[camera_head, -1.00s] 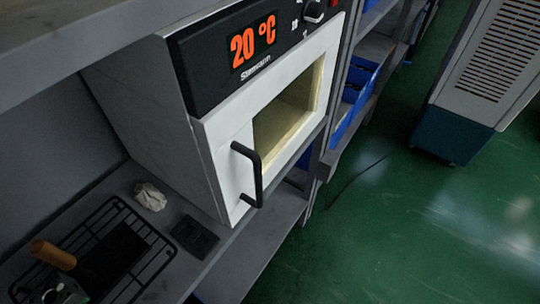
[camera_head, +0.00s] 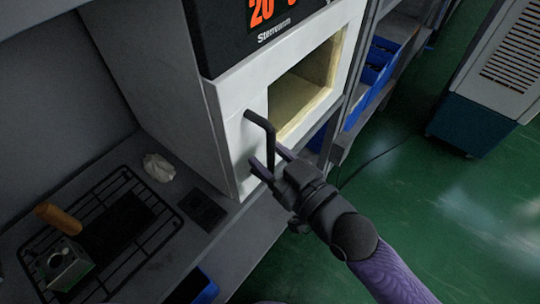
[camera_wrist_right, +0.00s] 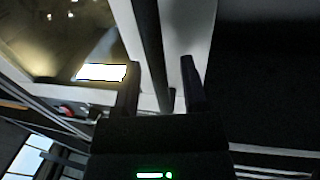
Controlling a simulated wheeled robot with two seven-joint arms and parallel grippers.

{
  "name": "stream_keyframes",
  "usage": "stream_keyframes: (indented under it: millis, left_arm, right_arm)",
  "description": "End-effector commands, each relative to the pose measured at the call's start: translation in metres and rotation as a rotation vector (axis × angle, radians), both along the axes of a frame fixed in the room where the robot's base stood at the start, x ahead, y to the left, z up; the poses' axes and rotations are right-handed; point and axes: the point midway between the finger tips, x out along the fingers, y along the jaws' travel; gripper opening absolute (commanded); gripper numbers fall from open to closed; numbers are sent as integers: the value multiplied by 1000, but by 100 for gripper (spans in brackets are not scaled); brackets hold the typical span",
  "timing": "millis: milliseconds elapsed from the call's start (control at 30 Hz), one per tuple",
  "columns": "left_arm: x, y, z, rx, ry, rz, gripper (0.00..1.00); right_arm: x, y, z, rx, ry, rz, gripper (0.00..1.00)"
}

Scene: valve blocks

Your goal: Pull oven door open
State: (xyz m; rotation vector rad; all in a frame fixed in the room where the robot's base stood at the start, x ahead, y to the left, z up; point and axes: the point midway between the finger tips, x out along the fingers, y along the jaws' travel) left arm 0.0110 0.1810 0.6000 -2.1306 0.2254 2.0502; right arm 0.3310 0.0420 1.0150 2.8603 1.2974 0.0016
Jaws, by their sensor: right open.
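The white oven stands on a grey shelf, and its door (camera_head: 238,130) is shut in the head view, with a window on its right part. A black bar handle (camera_head: 262,125) sticks out from the door's left side. My right gripper (camera_head: 268,162) is open at the lower part of the handle. In the right wrist view the handle bar (camera_wrist_right: 151,50) runs between the two open fingers (camera_wrist_right: 160,82), with a gap to the right finger. Whether either finger touches the bar is not clear. My left gripper is not in view.
A black wire rack (camera_head: 160,242) with a wooden-handled tool (camera_head: 58,218) and a metal block (camera_head: 68,268) lies left of the oven. A crumpled white piece (camera_head: 158,167) and a dark flat plate (camera_head: 207,211) lie nearby. Blue bins (camera_head: 378,62) stand right. Green floor is open at right.

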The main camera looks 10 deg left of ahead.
Motion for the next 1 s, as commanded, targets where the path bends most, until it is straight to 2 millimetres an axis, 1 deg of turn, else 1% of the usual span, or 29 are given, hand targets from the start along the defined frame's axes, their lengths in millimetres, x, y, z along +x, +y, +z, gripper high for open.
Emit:
stream_keyframes:
  millis: [100,267,300,367,400,467,500,533,567,1000]
  left_arm:
    - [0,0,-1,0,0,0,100]
    - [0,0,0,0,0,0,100]
    - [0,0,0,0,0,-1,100]
    - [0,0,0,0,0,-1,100]
    - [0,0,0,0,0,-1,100]
    - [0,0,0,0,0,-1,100]
    - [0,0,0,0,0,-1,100]
    - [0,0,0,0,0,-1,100]
    - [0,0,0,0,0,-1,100]
    - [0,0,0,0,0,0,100]
  right_arm:
    - [3,3,0,-1,-1,0,55]
    - [3,3,0,-1,0,0,55]
    - [3,3,0,-1,0,0,52]
    - [3,3,0,-1,0,0,40]
    - [3,3,0,-1,0,0,31]
    - [3,3,0,-1,0,-1,18]
    - [3,3,0,-1,0,-1,10]
    - [3,3,0,-1,0,-1,4]
    - [3,3,0,-1,0,-1,0]
    - [3,3,0,-1,0,-1,0]
